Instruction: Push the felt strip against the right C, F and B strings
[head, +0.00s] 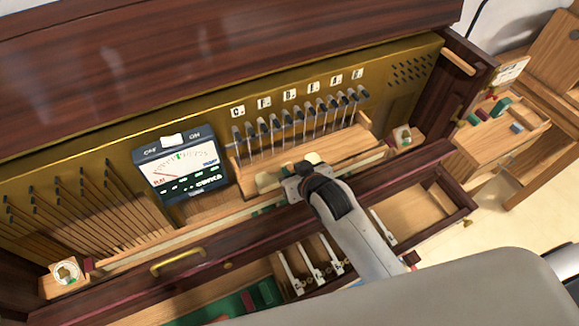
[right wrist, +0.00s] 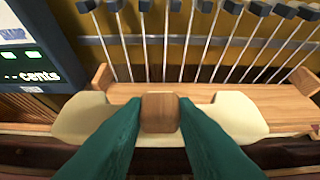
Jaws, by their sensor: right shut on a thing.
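The cream felt strip (right wrist: 235,118) has a brown wooden grip block (right wrist: 160,113) at its middle. My right gripper (head: 300,178) is shut on this block, its green fingers on both sides in the right wrist view (right wrist: 160,125). The strip's cream end also shows in the head view (head: 266,182). It is at the wooden ledge (head: 320,150) below the right strings (head: 285,130), apart from the wires' visible lengths. The wires have dark heads and letter labels above; C (head: 238,111) is leftmost. My left gripper is not in view.
A tuner meter (head: 182,165) stands left of the right strings, close to the strip's left side. More strings (head: 85,205) are farther left. A drawer with a brass handle (head: 178,262) and an open compartment (head: 415,208) lie in front. A side table (head: 495,140) holds small items.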

